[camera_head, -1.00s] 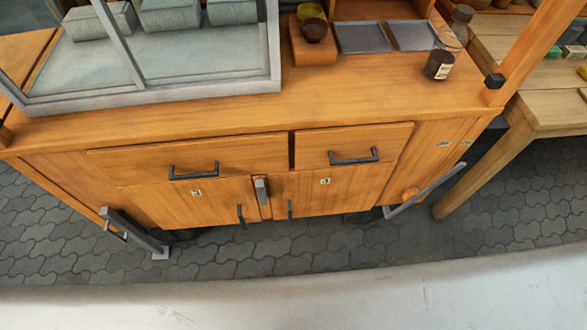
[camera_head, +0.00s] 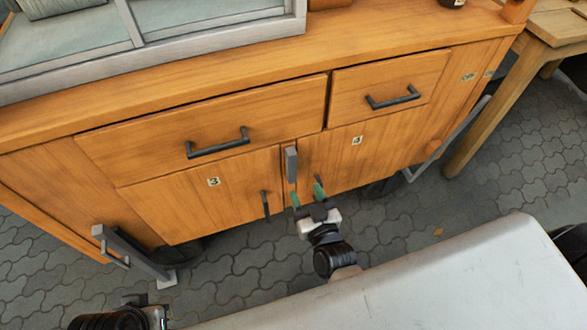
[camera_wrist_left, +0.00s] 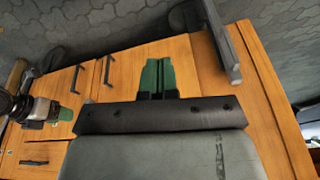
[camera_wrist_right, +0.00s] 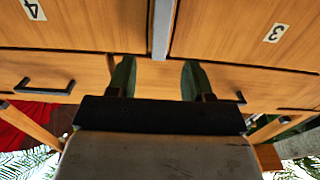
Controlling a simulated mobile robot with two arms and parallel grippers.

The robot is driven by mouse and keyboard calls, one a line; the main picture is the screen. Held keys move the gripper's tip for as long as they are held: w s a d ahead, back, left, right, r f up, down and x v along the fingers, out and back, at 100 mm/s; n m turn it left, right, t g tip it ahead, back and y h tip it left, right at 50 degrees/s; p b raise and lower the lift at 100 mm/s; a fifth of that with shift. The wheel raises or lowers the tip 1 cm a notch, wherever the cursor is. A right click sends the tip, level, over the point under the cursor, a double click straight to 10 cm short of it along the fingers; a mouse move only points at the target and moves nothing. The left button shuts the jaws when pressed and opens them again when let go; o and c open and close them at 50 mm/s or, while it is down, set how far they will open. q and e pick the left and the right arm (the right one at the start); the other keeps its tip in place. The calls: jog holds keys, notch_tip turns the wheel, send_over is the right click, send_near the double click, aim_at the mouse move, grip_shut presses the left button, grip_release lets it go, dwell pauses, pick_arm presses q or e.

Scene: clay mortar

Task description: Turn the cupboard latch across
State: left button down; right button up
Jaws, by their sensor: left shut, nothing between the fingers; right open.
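The latch (camera_head: 291,165) is a short grey bar standing upright at the seam between the two lower cupboard doors, near their top edge. It also shows in the right wrist view (camera_wrist_right: 162,30). Left door 3 (camera_head: 205,200) and right door 4 (camera_head: 350,155) look closed. My right gripper (camera_head: 307,195) is open, its green fingertips just below the latch in the head view. In the right wrist view the latch lies beyond and between the fingers (camera_wrist_right: 156,80), with no clear contact. My left gripper (camera_wrist_left: 158,80) is shut and empty, with the cupboard's wooden front beyond it.
Two drawers with dark handles (camera_head: 218,143) sit above the doors. Door handles (camera_head: 265,204) hang on both sides of the seam. A grey bracket (camera_head: 135,255) sticks out at the cupboard's lower left.

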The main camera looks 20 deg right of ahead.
aim_at(293, 166)
jog(key=w+b, duration=0.1)
jog(key=w, duration=0.5)
jog(key=shift+w+a, duration=0.15)
jog(key=shift+w, duration=0.2)
jog(key=shift+w+b, duration=0.35)
jog(key=shift+w, duration=0.6)
pick_arm(q)
jog(key=shift+w+d+f+t, duration=0.15)
jog(key=shift+w+f+t, duration=0.2)
jog(key=shift+w, duration=0.2)
jog(key=shift+w+d+f+t, duration=0.1)
jog(key=shift+w+f+t, duration=0.2)
jog(key=shift+w, duration=0.25)
pick_arm(e)
jog(key=shift+w, duration=0.35)
jog(key=shift+c, duration=0.3)
